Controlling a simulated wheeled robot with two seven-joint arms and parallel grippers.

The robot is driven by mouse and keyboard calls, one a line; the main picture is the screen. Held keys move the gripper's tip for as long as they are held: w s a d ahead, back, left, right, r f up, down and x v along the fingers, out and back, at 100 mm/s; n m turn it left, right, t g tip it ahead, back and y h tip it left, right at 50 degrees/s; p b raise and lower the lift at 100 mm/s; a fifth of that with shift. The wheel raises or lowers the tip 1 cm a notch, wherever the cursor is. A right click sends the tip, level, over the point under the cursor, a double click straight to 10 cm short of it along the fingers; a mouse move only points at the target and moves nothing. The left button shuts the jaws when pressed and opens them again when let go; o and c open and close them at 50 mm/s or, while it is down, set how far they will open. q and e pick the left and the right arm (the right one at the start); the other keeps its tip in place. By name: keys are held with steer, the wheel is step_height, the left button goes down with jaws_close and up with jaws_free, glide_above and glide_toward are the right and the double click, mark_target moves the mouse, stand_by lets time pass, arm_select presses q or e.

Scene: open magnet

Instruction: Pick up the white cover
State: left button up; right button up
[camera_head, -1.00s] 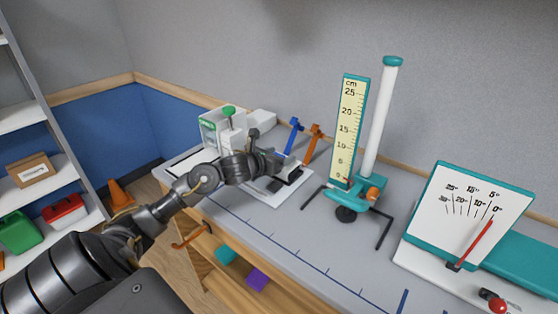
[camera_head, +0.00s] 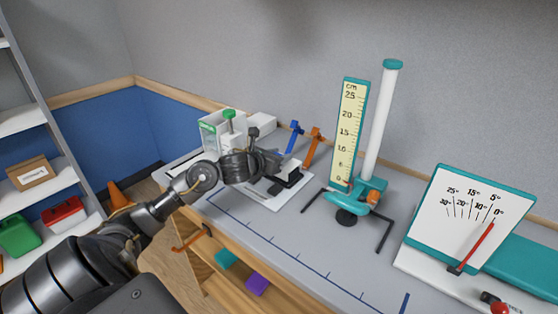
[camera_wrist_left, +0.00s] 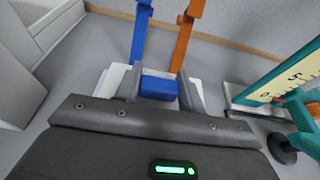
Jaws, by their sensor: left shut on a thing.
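My left gripper (camera_head: 290,176) is over a white base plate (camera_head: 268,198) on the bench, in front of a blue post (camera_head: 294,136) and an orange post (camera_head: 313,143). In the left wrist view its two fingers (camera_wrist_left: 160,88) are shut on a blue block (camera_wrist_left: 159,86). A white piece (camera_wrist_left: 114,77) shows beside and behind the left finger. I cannot tell whether that piece is the white cover or part of the base. The blue post (camera_wrist_left: 141,35) and orange post (camera_wrist_left: 184,40) rise just beyond the fingers. My right gripper is not in view.
A white box with a green knob (camera_head: 229,114) stands behind my wrist. A centimetre scale (camera_head: 349,130) and a white tube on a teal stand (camera_head: 380,125) are to the right. An angle gauge (camera_head: 468,205) stands farther right. The front of the bench (camera_head: 300,245) is clear.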

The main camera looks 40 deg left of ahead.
arm_select(q)
steer(key=s+d+r, duration=0.2)
steer(key=s+r, duration=0.9)
steer(key=s, duration=0.3)
steer(key=shift+d+r+p, duration=0.2)
steer(key=shift+r+p, duration=0.1)
steer(key=shift+r, duration=0.05)
